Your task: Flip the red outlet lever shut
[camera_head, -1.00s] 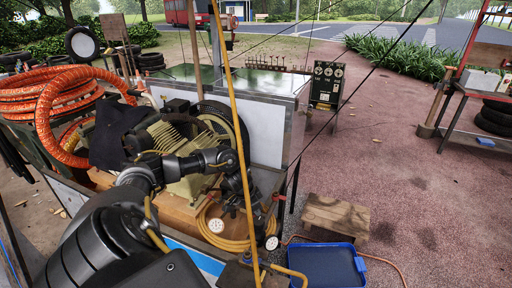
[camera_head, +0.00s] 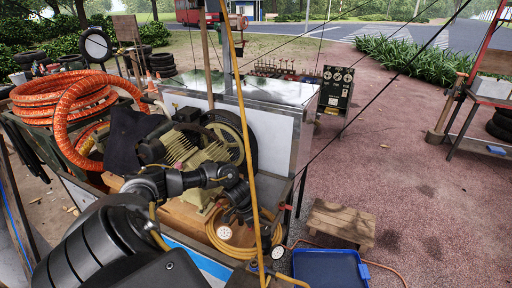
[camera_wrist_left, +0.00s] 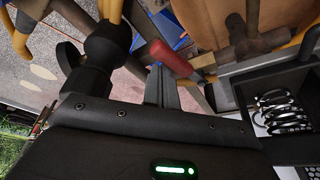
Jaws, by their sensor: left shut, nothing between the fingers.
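In the left wrist view the red outlet lever (camera_wrist_left: 170,58) lies slantwise beside pipe fittings, just beyond my fingertips. My left gripper (camera_wrist_left: 162,85) is shut and empty, its fingers close to the red handle; I cannot tell whether they touch it. In the head view my left arm reaches across the compressor (camera_head: 190,150), and my left gripper (camera_head: 246,222) points down at the cart's near right corner. My right gripper is not in view.
A yellow upright pole (camera_head: 240,120) and a coiled yellow hose (camera_head: 222,240) are close to the arm. A gauge (camera_head: 278,252) is by the cart corner. A blue tray (camera_head: 328,268) and wooden stool (camera_head: 341,222) stand right of the cart. Open paving extends beyond.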

